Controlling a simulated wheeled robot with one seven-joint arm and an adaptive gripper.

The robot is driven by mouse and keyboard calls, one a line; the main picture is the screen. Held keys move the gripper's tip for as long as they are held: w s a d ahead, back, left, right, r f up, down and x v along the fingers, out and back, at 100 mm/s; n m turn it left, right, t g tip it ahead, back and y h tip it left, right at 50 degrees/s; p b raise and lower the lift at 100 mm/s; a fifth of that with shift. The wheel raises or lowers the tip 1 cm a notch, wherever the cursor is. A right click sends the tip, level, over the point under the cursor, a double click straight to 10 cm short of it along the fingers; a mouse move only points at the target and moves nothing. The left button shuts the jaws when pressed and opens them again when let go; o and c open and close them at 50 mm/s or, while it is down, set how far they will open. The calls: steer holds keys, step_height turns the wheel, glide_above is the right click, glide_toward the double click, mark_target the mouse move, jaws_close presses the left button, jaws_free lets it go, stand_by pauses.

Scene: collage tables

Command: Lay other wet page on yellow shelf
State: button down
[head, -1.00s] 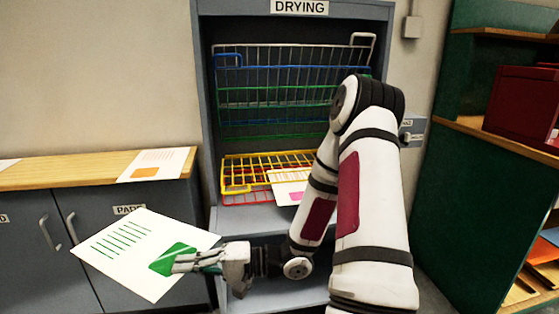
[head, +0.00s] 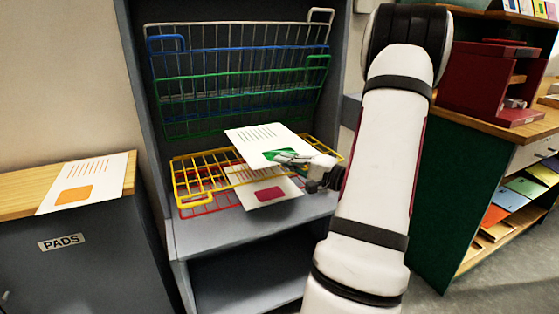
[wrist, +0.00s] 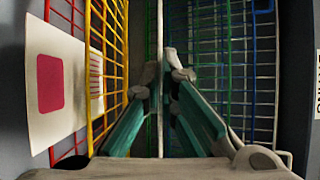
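My gripper (head: 292,158) is shut on a white page with a green patch and green lines (head: 250,136). The page is held nearly flat above the lowered yellow shelf (head: 177,182), with a gap seeming to remain below it. In the wrist view the held page (wrist: 160,35) shows edge-on as a thin pale line between the fingertips (wrist: 161,78). The yellow shelf (wrist: 112,60) stands left of the page there. A second page with a magenta patch (head: 262,203) lies on the red shelf (head: 195,212), under the yellow one, its near part sticking out. It also shows in the wrist view (wrist: 50,120).
Green (head: 160,128), blue (head: 165,38) and pale wire shelves (head: 240,24) are tipped up at the back of the grey rack. A page with an orange patch (head: 95,172) lies on the wooden counter at left. Rack side walls bound the space.

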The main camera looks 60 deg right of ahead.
steer(key=shift+w+d+f+b, duration=0.65)
steer(key=shift+w+f+b, duration=0.5)
steer(key=shift+f+b, duration=0.5)
steer(key=shift+w+d+f+b, duration=0.65)
steer(key=shift+w+f+b, duration=0.6)
steer(key=shift+f, duration=0.75)
steer(key=shift+w+d+f+b, duration=0.65)
steer(key=shift+w+f+b, duration=0.4)
steer(key=shift+f+b, duration=0.65)
steer(key=shift+f, duration=0.1)
steer(key=c, duration=2.3)
jaws_free()
steer(key=o, duration=1.3)
steer(key=shift+o, duration=0.2)
steer(key=shift+f+p, duration=0.15)
steer(key=shift+p, duration=0.45)
steer(key=shift+s, duration=0.1)
steer(key=s+a+p, duration=0.3)
steer(key=s+a, duration=0.1)
steer(key=s, duration=0.3)
steer(key=shift+s+a, duration=0.25)
steer(key=shift+a, duration=0.1)
